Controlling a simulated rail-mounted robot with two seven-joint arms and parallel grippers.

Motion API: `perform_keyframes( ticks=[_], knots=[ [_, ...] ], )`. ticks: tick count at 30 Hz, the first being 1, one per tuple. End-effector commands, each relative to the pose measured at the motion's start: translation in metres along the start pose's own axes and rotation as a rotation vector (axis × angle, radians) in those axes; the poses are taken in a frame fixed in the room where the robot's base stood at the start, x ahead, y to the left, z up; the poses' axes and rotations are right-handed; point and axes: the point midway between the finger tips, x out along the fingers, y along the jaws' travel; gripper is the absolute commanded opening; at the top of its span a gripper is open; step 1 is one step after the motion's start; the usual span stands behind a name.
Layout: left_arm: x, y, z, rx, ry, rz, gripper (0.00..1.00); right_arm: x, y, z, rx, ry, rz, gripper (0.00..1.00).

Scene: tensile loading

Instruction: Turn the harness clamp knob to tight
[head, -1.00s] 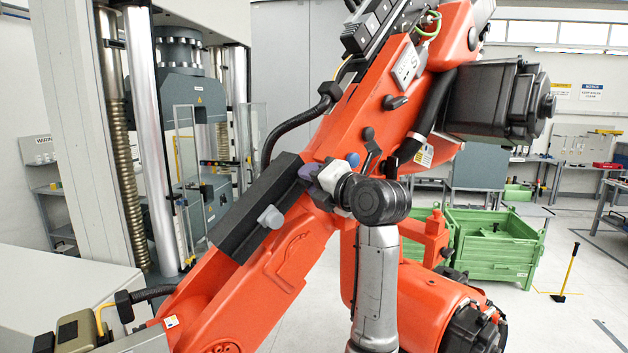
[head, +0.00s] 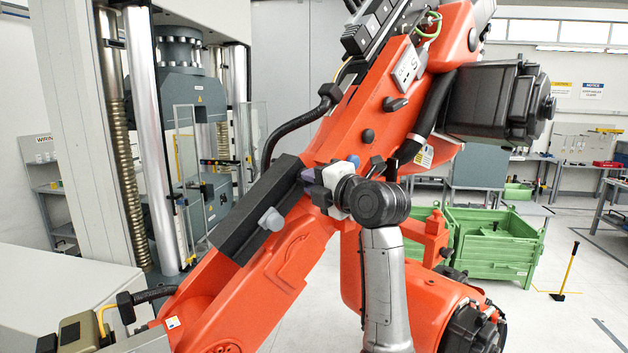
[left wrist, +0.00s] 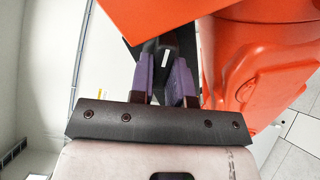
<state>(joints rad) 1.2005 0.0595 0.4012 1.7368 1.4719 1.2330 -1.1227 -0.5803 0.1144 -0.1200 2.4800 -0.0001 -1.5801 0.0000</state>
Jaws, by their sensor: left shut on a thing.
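The harness clamp knob (left wrist: 163,58) is dark with a short white mark and shows between my fingers in the left wrist view. The mark stands nearly upright in that picture, leaning slightly right at its top. My left gripper (left wrist: 163,85) has purple finger pads on either side of the knob and is shut on it. In the head view my left gripper (head: 314,186) is at the side of the large orange robot arm (head: 285,285), by the upper end of a long black housing (head: 250,215). The knob is hidden there by the gripper. My right gripper is not in view.
A light grey knob (head: 270,219) sticks out from the black housing, below left of my gripper. A black cable (head: 277,140) loops above it. A testing machine with a steel column (head: 147,120) stands left. Green crates (head: 490,245) stand on the floor at right.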

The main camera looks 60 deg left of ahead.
Motion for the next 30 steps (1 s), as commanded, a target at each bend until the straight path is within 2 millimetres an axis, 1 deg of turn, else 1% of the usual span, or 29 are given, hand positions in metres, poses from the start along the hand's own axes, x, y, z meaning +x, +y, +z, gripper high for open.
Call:
perform_keyframes(
  ticks=[7,8,15,24,26,29,30],
  knots=[
    [0.000,0.000,0.000,0.001,0.000,0.000,0.00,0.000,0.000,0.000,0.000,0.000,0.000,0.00],
    [0.000,0.000,0.000,0.001,0.000,0.000,0.20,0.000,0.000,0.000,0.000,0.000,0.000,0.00],
    [0.000,0.000,0.000,0.000,0.000,0.000,0.43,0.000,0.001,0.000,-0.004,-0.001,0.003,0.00],
    [-0.003,-0.001,0.000,-0.001,-0.001,0.000,0.43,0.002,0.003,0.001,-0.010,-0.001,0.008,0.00],
    [-0.008,-0.002,0.000,-0.001,-0.002,-0.001,0.43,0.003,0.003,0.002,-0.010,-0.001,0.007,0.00],
    [-0.022,-0.003,0.000,-0.001,-0.004,-0.001,0.43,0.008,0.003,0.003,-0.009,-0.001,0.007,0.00],
    [-0.029,-0.003,0.000,-0.001,-0.004,-0.001,0.43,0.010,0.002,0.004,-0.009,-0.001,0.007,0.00]
  ],
)
